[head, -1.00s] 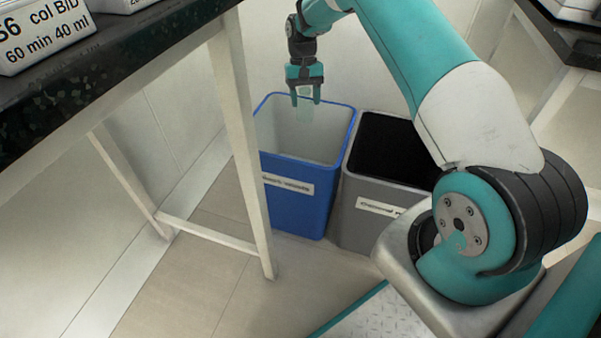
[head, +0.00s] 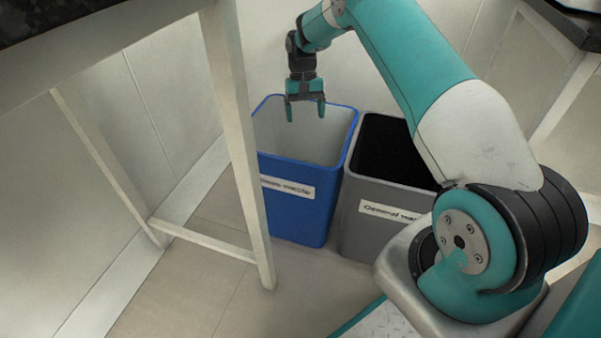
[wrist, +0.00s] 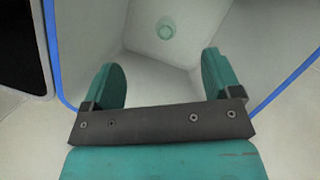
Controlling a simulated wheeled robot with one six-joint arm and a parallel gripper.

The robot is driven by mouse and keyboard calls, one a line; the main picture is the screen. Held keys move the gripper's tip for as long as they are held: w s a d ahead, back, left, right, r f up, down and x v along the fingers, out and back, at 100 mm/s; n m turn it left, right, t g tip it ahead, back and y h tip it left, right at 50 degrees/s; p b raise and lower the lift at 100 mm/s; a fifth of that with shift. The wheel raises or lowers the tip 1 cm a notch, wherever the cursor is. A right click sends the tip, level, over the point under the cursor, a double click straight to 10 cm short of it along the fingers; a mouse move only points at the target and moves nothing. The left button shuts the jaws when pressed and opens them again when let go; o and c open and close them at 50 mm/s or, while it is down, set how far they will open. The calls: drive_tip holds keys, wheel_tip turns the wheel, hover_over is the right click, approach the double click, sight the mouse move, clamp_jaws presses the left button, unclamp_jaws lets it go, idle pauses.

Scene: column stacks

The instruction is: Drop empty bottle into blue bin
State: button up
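The blue bin (head: 300,212) stands on the floor, with its label partly behind the table leg in the head view. My gripper (head: 305,112) hangs over its opening, fingers pointing down. In the wrist view my gripper (wrist: 165,85) is open, with nothing between its fingers. The bottle (wrist: 166,29) lies or stands inside the bin, seen as a small pale green round shape near the bottom, apart from the fingers. The bottle is hidden by the bin's front wall in the head view.
A grey general waste bin (head: 372,222) with a black inside stands close beside the blue bin on the right. A table leg (head: 238,150) stands just left of the blue bin. A dark worktop (head: 50,22) is at upper left.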

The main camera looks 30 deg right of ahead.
drive_tip(key=p+v, duration=1.2)
drive_tip(key=v, duration=0.5)
drive_tip(key=shift+r+p, duration=0.25)
drive_tip(key=shift+p, duration=0.15)
